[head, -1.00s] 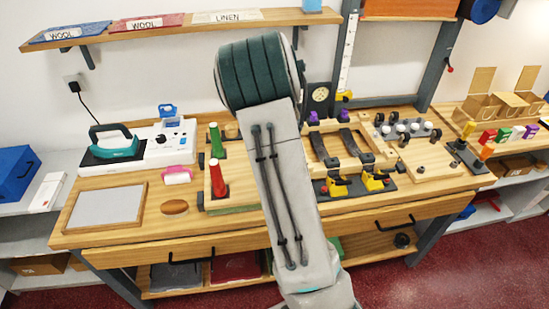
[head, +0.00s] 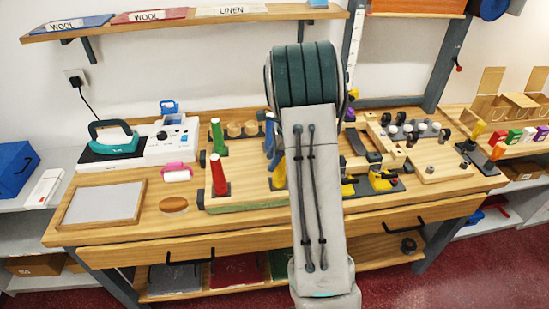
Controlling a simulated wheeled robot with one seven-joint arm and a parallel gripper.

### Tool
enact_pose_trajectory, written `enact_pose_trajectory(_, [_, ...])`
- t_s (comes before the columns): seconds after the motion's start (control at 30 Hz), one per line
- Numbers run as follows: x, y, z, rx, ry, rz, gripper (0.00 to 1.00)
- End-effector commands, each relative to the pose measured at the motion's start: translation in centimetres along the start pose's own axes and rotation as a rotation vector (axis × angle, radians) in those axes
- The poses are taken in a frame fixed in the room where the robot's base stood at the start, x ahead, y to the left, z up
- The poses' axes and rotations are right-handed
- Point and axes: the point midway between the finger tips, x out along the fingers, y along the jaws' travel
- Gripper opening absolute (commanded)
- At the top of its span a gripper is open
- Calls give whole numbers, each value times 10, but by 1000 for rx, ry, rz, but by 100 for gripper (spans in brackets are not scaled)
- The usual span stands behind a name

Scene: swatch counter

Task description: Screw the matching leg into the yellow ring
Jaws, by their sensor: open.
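Upright coloured legs stand on a wooden board with a green edge (head: 245,206): a red leg (head: 220,176), a green leg (head: 217,140), a blue leg (head: 269,132) and a yellow leg (head: 278,175). My arm partly covers the yellow one's right side. A wooden frame with yellow clamps (head: 381,179) lies right of my arm, its left part hidden. I cannot make out a yellow ring. My gripper is not visible, hidden behind my raised arm.
An iron (head: 114,140), a white machine (head: 170,140), a grey framed panel (head: 104,202) and a pink roll (head: 178,172) occupy the counter's left. A shelf (head: 180,21) hangs above.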

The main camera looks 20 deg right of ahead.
Motion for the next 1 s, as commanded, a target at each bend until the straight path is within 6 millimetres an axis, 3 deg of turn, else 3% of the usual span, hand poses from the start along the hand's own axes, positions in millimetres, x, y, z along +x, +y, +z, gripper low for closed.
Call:
enact_pose_trajectory(0.23, [0, 1, 0, -24, 0, 11, 40])
enact_pose_trajectory(0.4, [0, 0, 0, -23, 0, 9, 0])
enact_pose_trajectory(0.63, [-2, -1, 0, 81, 1, -36, 0])
enact_pose_trajectory(1.0, [-9, -10, -7, 700, 4, -289, 0])
